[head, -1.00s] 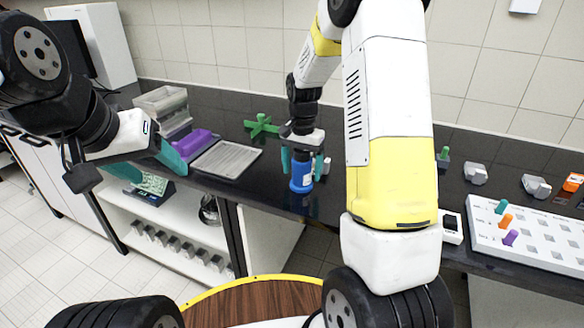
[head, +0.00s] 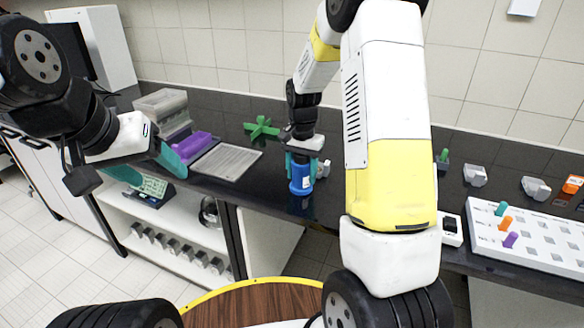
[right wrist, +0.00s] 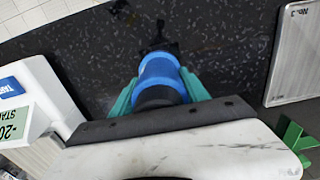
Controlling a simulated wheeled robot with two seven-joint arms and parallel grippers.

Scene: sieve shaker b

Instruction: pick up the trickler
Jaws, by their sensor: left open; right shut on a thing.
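The trickler, which I take to be the blue bottle-like cylinder (head: 301,180) with a dark end, is upright at the counter's front part. It also shows in the right wrist view (right wrist: 160,75). My right gripper (head: 301,170) points down with its teal fingers on both sides of the cylinder, shut on it; the fingers (right wrist: 158,95) also show in the right wrist view. I cannot tell whether its base touches the counter. My left gripper (head: 160,178) is open and empty at the left, in front of the counter's edge.
A grey tray (head: 227,162), purple block (head: 190,145) and green cross-shaped piece (head: 262,128) lie to the left. A white balance (right wrist: 35,95) stands close beside the cylinder, mostly behind my right arm in the head view. A white peg board (head: 535,240) is far right.

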